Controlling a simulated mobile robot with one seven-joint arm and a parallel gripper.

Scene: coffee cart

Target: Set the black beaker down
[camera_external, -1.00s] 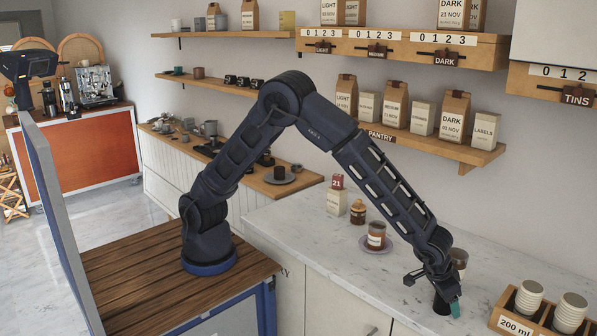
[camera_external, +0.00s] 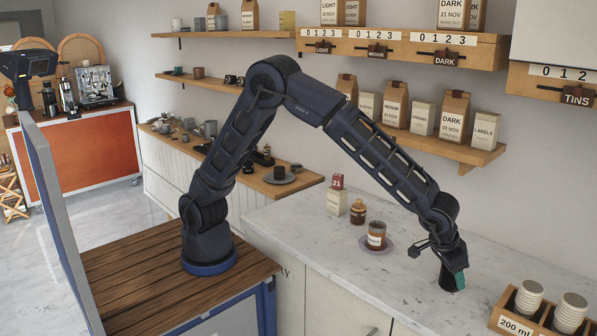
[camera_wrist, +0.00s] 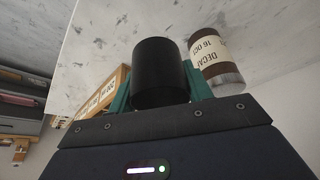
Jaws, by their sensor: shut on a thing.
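The black beaker (camera_external: 446,281) is a plain dark cylinder, roughly upright, over the right part of the marble counter (camera_external: 330,262). My gripper (camera_external: 456,277) is shut on it, with one teal finger showing on its right side. In the wrist view the beaker (camera_wrist: 160,68) sits between the two teal fingers of my gripper (camera_wrist: 161,92). I cannot tell whether its base touches the counter.
A brown jar labelled DECAF (camera_wrist: 215,62) stands close beside the beaker. A wooden crate marked 200 ml (camera_external: 515,327), holding cup stacks, is at the right. A jar (camera_external: 376,236) on a purple saucer stands left, with clear marble between.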

